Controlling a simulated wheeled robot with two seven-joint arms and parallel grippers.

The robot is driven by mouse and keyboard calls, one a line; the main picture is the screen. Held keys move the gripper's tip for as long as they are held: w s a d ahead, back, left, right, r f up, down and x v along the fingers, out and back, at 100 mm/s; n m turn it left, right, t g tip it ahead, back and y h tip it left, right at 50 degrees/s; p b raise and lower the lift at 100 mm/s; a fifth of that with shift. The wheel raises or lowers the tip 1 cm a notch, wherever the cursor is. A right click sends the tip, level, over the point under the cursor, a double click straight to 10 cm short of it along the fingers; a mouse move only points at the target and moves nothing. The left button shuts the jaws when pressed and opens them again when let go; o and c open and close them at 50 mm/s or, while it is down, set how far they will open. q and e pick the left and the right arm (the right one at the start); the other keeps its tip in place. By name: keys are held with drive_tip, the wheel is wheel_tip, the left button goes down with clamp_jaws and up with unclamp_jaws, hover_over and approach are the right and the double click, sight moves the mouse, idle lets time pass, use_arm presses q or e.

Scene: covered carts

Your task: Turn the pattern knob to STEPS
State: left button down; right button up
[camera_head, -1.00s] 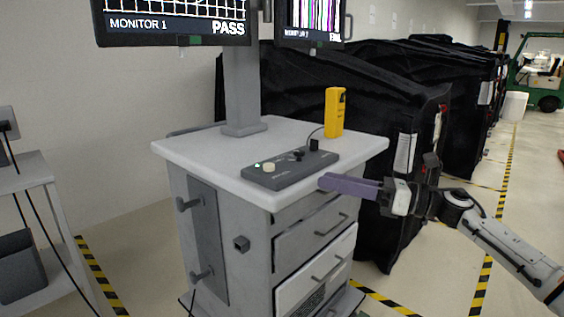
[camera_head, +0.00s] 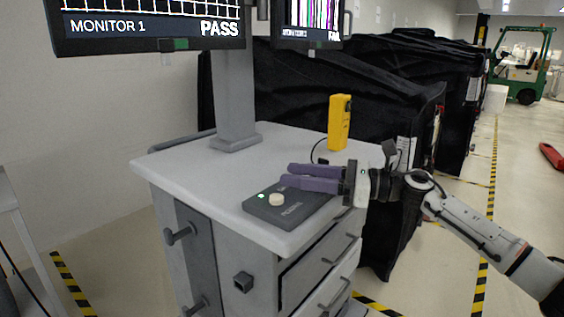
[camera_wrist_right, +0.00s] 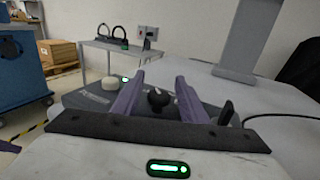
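A dark grey control box (camera_head: 296,208) lies on the cart top. Its cream round knob (camera_head: 276,200) and a lit green light (camera_head: 261,196) show at the left end. A black knob (camera_wrist_right: 158,97) shows in the right wrist view, between the fingers; in the head view my gripper hides it. My right gripper (camera_head: 287,175) reaches over the box from the right. Its purple fingers are apart in the right wrist view (camera_wrist_right: 160,78), and I see no clear contact with the black knob. The box lettering is too small to read. My left gripper is out of view.
Monitor 1 (camera_head: 150,25) reads PASS; a second monitor (camera_head: 308,22) shows coloured stripes. The monitor post (camera_head: 233,95) and a yellow device (camera_head: 339,122) with a cable stand behind the box. Black covered carts (camera_head: 300,90) stand behind. The cart top's left part is clear.

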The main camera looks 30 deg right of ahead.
drive_tip(key=shift+x, duration=0.9)
drive_tip(key=shift+c, duration=0.6)
drive_tip(key=c, duration=0.9)
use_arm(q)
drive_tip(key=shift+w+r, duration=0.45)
use_arm(e)
drive_tip(key=shift+o, duration=0.2)
